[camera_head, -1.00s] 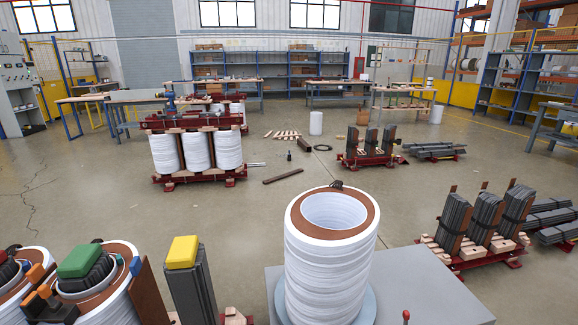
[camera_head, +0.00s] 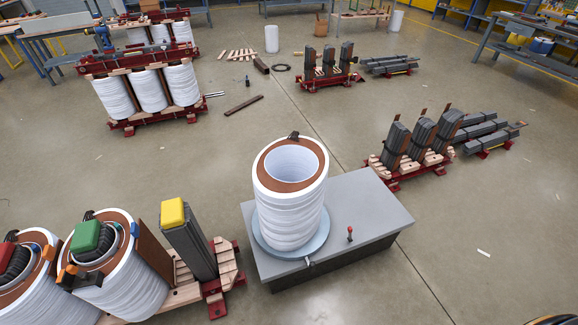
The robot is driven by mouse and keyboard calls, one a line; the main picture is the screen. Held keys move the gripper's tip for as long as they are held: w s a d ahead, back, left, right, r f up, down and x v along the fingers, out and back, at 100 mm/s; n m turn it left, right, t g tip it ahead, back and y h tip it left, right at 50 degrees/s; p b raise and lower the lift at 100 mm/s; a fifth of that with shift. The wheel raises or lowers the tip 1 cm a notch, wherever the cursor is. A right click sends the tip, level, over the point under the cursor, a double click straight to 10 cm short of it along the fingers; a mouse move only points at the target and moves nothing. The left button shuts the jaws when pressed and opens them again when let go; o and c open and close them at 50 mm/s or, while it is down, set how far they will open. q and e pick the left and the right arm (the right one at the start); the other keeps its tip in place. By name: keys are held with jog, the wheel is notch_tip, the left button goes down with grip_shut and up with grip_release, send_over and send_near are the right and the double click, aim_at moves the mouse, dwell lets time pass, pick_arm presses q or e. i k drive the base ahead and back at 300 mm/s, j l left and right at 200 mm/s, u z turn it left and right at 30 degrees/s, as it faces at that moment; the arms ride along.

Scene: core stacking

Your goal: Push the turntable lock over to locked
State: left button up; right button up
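A small upright lever with a red knob (camera_head: 349,232) stands on the grey bench top, right of the turntable. I take it to be the turntable lock; whether it is at locked cannot be told. The turntable (camera_head: 262,243) is a pale blue-grey disc under a white wound coil (camera_head: 290,205) with a brown top ring. A small light peg (camera_head: 308,262) shows at the disc's front edge. Neither of my grippers can be made out, and nothing touches the lever.
The grey bench (camera_head: 375,205) has bare top to the right of the coil. At the left stand coils with green (camera_head: 87,236) and red caps and a yellow-capped core stack (camera_head: 173,213). More core stacks (camera_head: 420,140) stand on red frames behind right. Floor at the right is open.

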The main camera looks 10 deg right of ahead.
aim_at(359, 200)
jog(key=z, duration=1.05)
